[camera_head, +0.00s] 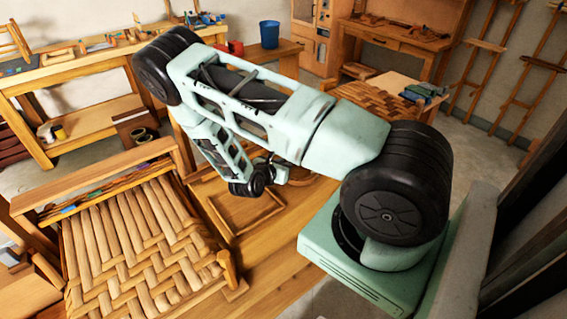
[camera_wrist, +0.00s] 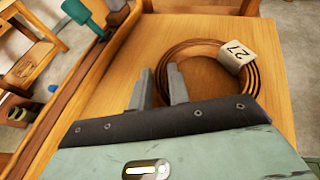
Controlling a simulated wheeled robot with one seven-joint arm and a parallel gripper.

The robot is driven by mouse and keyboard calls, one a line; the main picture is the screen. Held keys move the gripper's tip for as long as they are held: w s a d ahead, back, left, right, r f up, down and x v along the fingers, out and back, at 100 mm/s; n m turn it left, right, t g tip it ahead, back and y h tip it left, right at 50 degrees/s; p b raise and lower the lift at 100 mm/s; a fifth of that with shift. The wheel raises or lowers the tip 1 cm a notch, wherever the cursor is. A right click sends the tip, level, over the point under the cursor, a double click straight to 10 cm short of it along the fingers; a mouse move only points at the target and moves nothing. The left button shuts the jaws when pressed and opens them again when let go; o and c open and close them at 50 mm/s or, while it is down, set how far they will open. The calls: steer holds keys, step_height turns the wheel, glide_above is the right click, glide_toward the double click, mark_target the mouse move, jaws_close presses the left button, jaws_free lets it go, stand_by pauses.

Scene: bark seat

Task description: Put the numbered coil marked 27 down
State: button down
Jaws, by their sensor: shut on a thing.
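The numbered coil (camera_wrist: 252,80) is a ring of brown strands with a pale tag (camera_wrist: 237,54) reading 27, in the wrist view. My gripper (camera_wrist: 160,82) has its two grey fingers on either side of the coil's left edge and is shut on it. The coil is over a light wooden surface (camera_wrist: 120,65); I cannot tell whether it touches. In the head view, my arm hides most of the gripper and coil.
A woven bark seat (camera_head: 130,250) lies at lower left in the head view. A raised wooden edge (camera_wrist: 75,85) and a green-headed tool (camera_wrist: 80,12) are left of the coil in the wrist view. A blue bucket (camera_head: 269,35) stands on a bench behind.

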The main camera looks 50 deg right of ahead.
steer(key=shift+f, duration=0.1)
steer(key=c, duration=1.3)
jaws_free()
